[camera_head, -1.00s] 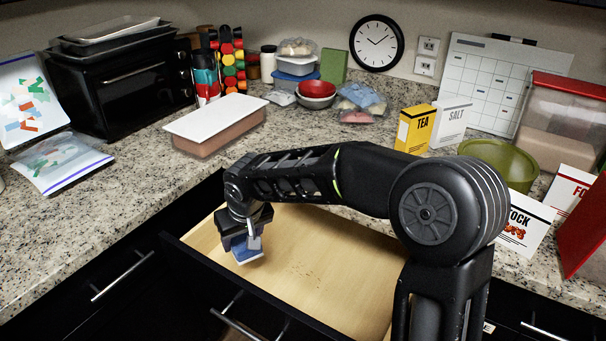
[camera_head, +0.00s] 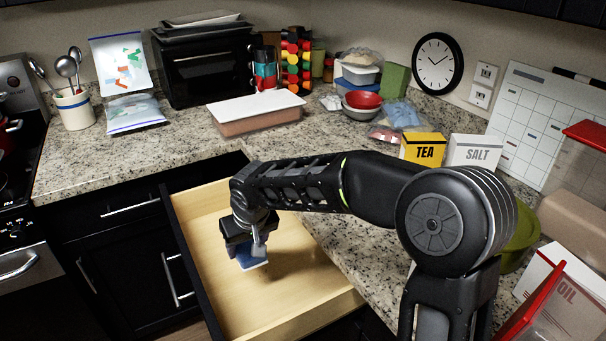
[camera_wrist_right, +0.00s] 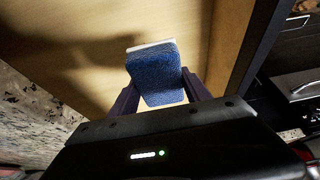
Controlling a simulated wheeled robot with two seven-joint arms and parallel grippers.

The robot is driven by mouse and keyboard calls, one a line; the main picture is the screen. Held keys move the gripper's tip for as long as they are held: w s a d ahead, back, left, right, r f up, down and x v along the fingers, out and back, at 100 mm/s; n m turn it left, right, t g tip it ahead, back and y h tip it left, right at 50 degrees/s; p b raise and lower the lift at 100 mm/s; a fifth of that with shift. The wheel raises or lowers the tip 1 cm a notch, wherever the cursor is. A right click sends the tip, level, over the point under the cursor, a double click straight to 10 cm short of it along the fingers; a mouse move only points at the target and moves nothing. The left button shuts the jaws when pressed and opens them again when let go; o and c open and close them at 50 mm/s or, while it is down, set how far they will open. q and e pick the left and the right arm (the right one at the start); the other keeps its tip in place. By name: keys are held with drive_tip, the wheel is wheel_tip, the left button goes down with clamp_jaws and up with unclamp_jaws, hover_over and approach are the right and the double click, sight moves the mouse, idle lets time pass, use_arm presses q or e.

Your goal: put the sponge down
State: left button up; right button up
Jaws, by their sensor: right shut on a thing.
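The sponge (camera_head: 252,263) is blue with a pale layer along one edge. It shows larger in the right wrist view (camera_wrist_right: 156,72). My right gripper (camera_head: 249,247) is shut on the sponge, which sits between its two fingers (camera_wrist_right: 162,92). The gripper points down over the open wooden drawer (camera_head: 290,300). The sponge is within the drawer's outline; I cannot tell whether it touches the drawer floor. No other object shows in the drawer. My left gripper is not in view.
The granite counter (camera_head: 185,150) runs behind and right of the drawer. A lidded pink container (camera_head: 257,114), a yellow tea box (camera_head: 422,150) and a salt box (camera_head: 474,152) stand on it. A utensil crock (camera_head: 74,108) and stove (camera_head: 15,190) are at left.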

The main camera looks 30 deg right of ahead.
drive_tip(key=shift+s+a, duration=0.1)
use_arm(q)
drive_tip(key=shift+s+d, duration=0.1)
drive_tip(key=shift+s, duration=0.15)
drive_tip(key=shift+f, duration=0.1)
use_arm(e)
drive_tip(key=shift+a, duration=0.1)
